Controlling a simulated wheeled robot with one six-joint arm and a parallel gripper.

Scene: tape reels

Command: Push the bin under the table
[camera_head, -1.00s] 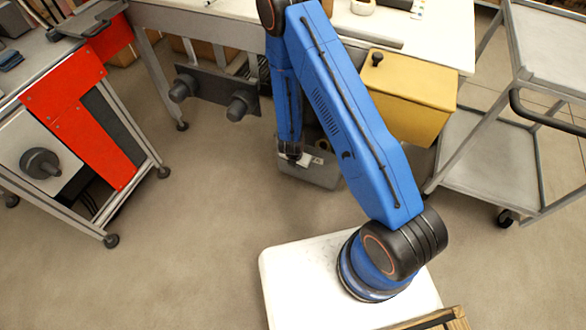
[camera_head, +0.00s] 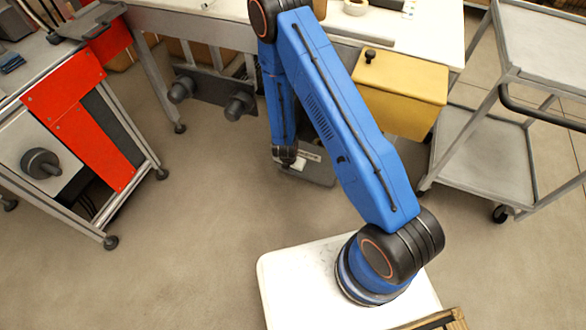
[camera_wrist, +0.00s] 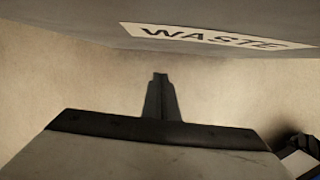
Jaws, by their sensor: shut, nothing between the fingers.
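The bin (camera_head: 318,174) is a grey box on the floor below the table's front edge. My arm hides much of it in the head view. Its grey wall also shows across the top of the wrist view (camera_wrist: 75,35), with a pale WASTE label (camera_wrist: 205,37). My gripper (camera_wrist: 160,78) is shut and empty. It appears in front of the bin's labelled wall, below the label in the picture; I cannot tell if it touches. The table (camera_head: 425,32) has a white top and stands behind the bin.
A yellow cabinet (camera_head: 402,90) hangs under the table to the right of the bin. A grey cart (camera_head: 485,155) stands farther right. A dark panel with knobs (camera_head: 212,92) is left of the bin. A red-panelled bench (camera_head: 85,135) stands at left. Open floor lies between.

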